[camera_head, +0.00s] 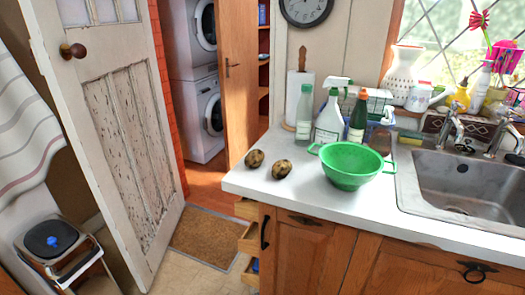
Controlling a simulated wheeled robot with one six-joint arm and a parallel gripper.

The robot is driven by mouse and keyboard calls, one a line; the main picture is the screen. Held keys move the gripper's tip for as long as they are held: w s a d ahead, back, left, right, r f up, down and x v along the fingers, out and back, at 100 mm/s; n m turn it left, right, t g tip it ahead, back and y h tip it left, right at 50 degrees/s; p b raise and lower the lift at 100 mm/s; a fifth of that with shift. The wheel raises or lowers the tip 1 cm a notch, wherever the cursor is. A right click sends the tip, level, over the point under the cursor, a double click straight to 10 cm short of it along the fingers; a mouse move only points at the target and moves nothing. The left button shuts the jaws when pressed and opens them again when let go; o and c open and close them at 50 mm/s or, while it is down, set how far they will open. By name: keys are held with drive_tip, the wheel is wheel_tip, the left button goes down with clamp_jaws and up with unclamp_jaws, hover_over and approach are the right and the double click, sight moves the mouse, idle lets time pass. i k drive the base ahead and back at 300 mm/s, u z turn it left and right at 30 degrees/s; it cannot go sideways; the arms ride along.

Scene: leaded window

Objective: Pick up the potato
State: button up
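Two brown, speckled potatoes lie on the white countertop (240,184), near its left end. The left potato (254,159) is a little farther back. The right potato (282,169) lies closer to the green colander, with a small gap between the two potatoes. Both are uncovered and in plain view. My gripper is not in view.
A green colander (352,168) stands right of the potatoes. Behind are a clear bottle (304,112), a white spray bottle (328,122) and a paper towel roll (298,88). A metal sink (460,185) is at right. An open door (110,140) stands left.

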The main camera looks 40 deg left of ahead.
sight(255, 159)
drive_tip(key=u, duration=0.3)
drive_tip(key=i, duration=0.7)
drive_tip(key=u, duration=1.4)
drive_tip(key=i, duration=0.65)
drive_tip(key=u, duration=0.65)
